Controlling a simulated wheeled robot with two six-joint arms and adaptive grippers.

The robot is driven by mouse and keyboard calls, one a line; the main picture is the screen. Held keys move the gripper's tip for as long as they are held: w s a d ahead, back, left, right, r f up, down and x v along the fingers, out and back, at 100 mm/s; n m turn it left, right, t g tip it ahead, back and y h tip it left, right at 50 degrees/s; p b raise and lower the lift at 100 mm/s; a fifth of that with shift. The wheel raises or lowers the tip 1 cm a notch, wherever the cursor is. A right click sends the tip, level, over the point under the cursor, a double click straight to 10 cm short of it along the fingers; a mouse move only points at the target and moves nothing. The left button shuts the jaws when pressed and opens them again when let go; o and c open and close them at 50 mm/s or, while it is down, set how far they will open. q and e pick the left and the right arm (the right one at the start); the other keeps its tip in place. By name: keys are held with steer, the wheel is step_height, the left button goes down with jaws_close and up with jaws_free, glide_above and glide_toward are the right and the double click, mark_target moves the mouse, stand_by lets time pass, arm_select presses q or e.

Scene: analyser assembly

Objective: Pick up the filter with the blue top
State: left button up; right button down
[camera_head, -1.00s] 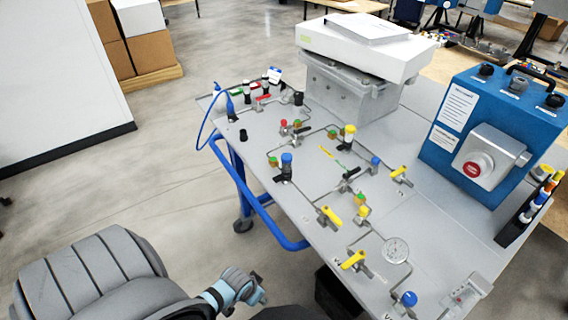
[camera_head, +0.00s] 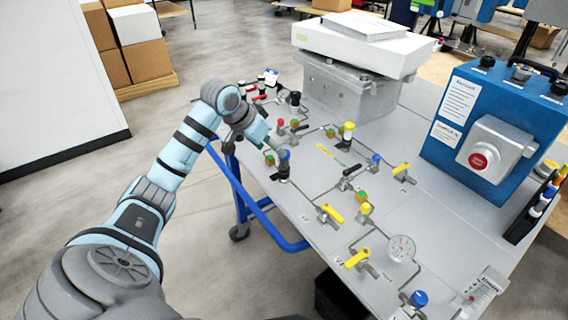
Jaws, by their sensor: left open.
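The filter with the blue top (camera_head: 284,170) stands upright on the grey panel table, left of the middle. It has a dark body, and its blue cap is partly hidden by my gripper. My left arm reaches in from the lower left, and my left gripper (camera_head: 273,146) is open beside and slightly above the filter's cap. I cannot tell whether the fingers touch the cap. Other blue-topped parts are a small one (camera_head: 376,160) right of the middle and a larger one (camera_head: 418,299) at the near edge. My right gripper is not in view.
Thin tubes join yellow-handled valves (camera_head: 331,213), a yellow-topped filter (camera_head: 348,131) and a round gauge (camera_head: 401,248) on the table (camera_head: 300,208). A blue box with a red button (camera_head: 478,160) stands at the right. A metal box (camera_head: 345,88) stands behind.

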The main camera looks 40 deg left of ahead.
mark_target(284, 161)
arm_select(q)
steer(key=x, duration=0.4)
steer(key=b+x, duration=0.1)
steer(key=x, duration=0.2)
steer(key=b+x, duration=0.1)
steer(key=x, duration=0.3)
steer(key=shift+a+f, duration=0.25)
steer(key=shift+f, duration=0.15)
jaws_close()
